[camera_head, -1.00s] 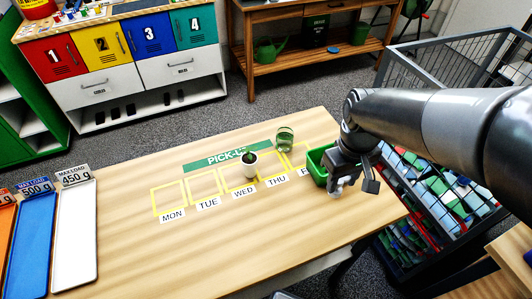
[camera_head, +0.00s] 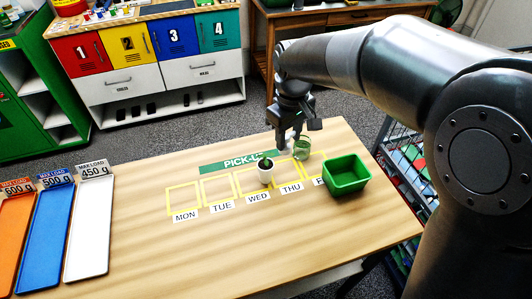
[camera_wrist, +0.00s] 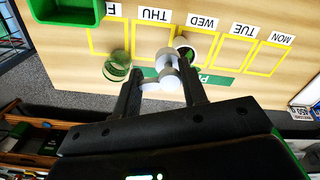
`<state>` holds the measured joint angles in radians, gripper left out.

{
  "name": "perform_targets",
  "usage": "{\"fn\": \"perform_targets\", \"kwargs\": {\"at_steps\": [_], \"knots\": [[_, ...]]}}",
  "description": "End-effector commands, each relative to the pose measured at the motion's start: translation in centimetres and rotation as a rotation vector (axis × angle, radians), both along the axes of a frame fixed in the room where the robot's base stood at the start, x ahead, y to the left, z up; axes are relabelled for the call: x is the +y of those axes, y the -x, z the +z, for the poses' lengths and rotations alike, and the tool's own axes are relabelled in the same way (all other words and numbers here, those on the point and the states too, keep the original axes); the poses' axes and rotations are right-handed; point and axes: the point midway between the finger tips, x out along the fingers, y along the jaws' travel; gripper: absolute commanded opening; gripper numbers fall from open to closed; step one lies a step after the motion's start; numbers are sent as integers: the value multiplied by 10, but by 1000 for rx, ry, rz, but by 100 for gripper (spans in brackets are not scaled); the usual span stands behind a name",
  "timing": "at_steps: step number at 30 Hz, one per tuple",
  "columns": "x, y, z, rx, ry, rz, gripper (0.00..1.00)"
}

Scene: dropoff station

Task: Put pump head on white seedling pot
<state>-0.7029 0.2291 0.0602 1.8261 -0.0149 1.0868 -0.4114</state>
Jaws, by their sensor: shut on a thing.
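The white seedling pot (camera_head: 265,178) stands upright on the table around the WED and THU squares, with green at its top. In the wrist view, the pot (camera_wrist: 186,43) is partly hidden behind the held pump head. My gripper (camera_head: 288,143) is above the back of the table, behind and right of the pot. In the wrist view, my gripper (camera_wrist: 160,86) is shut on the pump head (camera_wrist: 169,66), a pale grey-white piece between the fingers. In the head view the pump head is too small and covered to make out clearly.
A greenish glass (camera_head: 302,149) stands close to my gripper, right of the pot. A green bin (camera_head: 348,186) sits farther right. Blue (camera_head: 45,242), white (camera_head: 88,240) and orange trays lie at the left. The table's middle front is clear.

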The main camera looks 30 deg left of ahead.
Motion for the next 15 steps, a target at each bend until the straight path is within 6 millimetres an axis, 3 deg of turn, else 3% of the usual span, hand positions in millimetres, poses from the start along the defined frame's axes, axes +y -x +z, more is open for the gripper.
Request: {"fn": "perform_targets", "kwargs": {"at_steps": [6, 15], "knots": [[42, 11, -27, 1, 2, 1, 18], [55, 14, -44, 1, 3, -3, 18]]}}
